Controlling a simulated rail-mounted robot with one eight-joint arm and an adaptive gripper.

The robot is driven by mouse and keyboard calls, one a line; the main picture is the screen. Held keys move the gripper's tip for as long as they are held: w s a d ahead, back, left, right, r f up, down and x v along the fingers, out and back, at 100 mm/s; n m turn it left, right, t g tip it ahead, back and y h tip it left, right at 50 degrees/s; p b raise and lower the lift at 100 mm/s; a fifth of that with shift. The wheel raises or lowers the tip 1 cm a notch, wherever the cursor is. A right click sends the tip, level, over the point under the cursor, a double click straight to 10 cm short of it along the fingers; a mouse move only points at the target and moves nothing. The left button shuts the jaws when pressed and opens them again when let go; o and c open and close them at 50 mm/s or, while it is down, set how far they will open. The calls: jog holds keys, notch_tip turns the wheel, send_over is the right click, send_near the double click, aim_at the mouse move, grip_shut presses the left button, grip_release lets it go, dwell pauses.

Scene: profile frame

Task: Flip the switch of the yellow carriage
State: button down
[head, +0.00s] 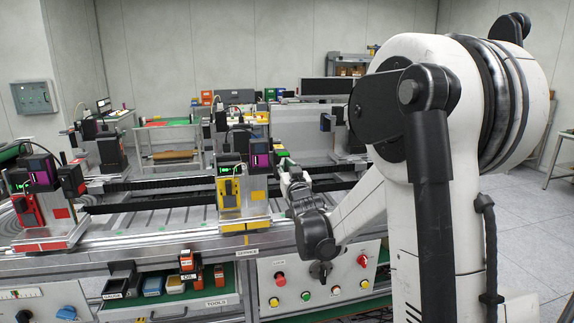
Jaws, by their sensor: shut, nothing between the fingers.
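The yellow carriage (240,224) stands on the rail of the frame, left of the picture's middle. It has a grey back plate, a yellow box (229,193) on its front and a yellow strip along its base. Dark units with a purple and a green patch sit on top. I cannot make out its switch at this size. My gripper (284,162) is just right of the carriage's upper part, pointing up and away from me. It is shut and empty. Whether it touches the carriage I cannot tell.
A similar red carriage (48,242) stands on the rail at the left. Below the rail are an open green tool drawer (200,304) with small bins and a control panel (318,284) with knobs and buttons. Open rail (150,212) lies between the carriages. My arm covers the right side.

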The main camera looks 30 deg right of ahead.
jog(key=s+a+r, duration=0.1)
jog(key=s, duration=0.5)
jog(key=s+a+r, duration=0.1)
jog(key=s+r, duration=0.1)
jog(key=s, duration=0.4)
jog(key=shift+a+r, duration=0.2)
jog(key=shift+a, duration=0.05)
jog(key=s+a+f+n+g+y, duration=0.1)
jog(key=s+a+f+g, duration=0.3)
jog(key=s, duration=0.6)
jog(key=s+a+f+g+y, duration=0.1)
jog(key=s+a+f+g, duration=0.3)
jog(key=s, duration=0.6)
jog(key=s+a+f+n+g+y, duration=0.1)
jog(key=s+a+f+g+y, duration=0.1)
jog(key=s+a+f+g, duration=0.2)
jog(key=s+a+f, duration=0.2)
jog(key=s+a, duration=0.2)
jog(key=s, duration=0.2)
jog(key=shift+s+f+n+g, duration=0.2)
jog(key=shift+f+n+g, duration=0.05)
jog(key=shift+n+g, duration=0.05)
jog(key=shift+a, duration=0.1)
